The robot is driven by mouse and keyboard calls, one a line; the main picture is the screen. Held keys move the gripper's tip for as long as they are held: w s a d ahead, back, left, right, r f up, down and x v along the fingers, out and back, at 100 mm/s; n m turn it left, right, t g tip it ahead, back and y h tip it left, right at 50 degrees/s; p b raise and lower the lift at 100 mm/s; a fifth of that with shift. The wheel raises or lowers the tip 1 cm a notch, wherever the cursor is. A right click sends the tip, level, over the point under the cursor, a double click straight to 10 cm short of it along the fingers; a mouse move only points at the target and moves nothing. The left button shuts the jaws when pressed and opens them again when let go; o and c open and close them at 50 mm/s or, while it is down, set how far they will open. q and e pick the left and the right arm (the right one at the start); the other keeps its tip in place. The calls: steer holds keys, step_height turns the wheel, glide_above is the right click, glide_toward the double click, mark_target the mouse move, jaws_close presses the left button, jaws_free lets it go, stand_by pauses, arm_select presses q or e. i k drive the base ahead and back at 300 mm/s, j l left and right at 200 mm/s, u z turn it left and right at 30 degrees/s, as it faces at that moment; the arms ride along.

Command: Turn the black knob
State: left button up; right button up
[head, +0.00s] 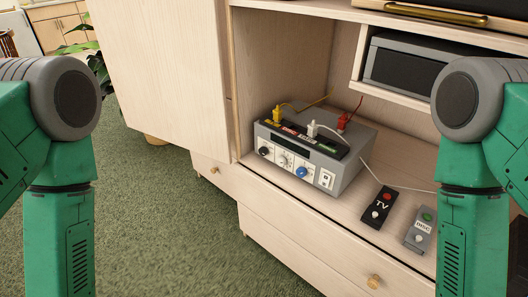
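A grey box-shaped device (347,176) stands on the wooden cabinet shelf in the head view. The black knob (264,151) is at the left end of its front panel. A white knob (284,161) and a blue knob (302,172) sit to its right on the same panel. A white switch (326,179) is at the panel's right end. My green arms show at the left and right edges, apart from the device. Both grippers are out of view, and nothing covers the black knob.
Yellow, white and red plugs with cables stand on the device's top. A grey speaker-like box (405,70) sits in the upper compartment. A cabinet door (165,75) stands at left; green carpet (160,225) is clear.

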mark_target(263, 151)
steer(key=i+j+u, duration=0.25)
steer(key=i+j, duration=0.85)
steer(key=i, duration=0.05)
